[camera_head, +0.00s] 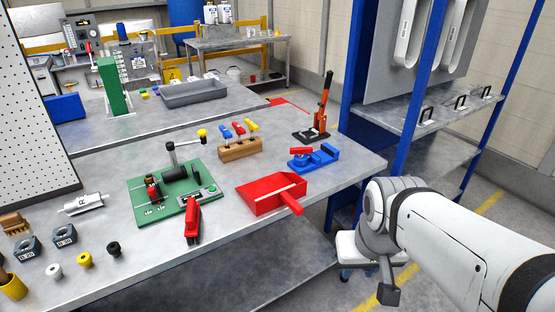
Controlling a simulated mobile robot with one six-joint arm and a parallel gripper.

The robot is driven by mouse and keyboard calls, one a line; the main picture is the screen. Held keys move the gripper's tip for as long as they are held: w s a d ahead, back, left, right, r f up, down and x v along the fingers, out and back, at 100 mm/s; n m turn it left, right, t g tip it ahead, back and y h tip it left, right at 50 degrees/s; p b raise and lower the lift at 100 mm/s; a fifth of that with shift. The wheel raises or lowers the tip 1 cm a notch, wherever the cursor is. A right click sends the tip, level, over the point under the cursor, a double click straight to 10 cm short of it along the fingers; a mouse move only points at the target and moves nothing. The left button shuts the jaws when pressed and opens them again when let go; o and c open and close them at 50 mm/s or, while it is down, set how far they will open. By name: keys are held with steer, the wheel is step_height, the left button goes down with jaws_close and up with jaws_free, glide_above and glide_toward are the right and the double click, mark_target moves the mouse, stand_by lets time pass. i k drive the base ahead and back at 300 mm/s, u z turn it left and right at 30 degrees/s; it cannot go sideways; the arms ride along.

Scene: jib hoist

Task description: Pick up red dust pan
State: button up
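The red dust pan (262,196) lies on the grey workbench (215,245), near its front right edge. Its short red handle (292,204) points toward the front edge and my arm. My gripper (387,292) hangs past the bench edge, to the right of and nearer than the dust pan, and is well apart from it. Only part of one dark finger shows, so I cannot see whether it is open or shut. I see nothing held in it.
A green fixture board (176,208) and a red-handled tool (193,220) lie left of the pan. A blue-framed shelf (430,148) rises at right.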

mark_target(262, 195)
steer(key=i, duration=0.85)
steer(key=z, duration=0.05)
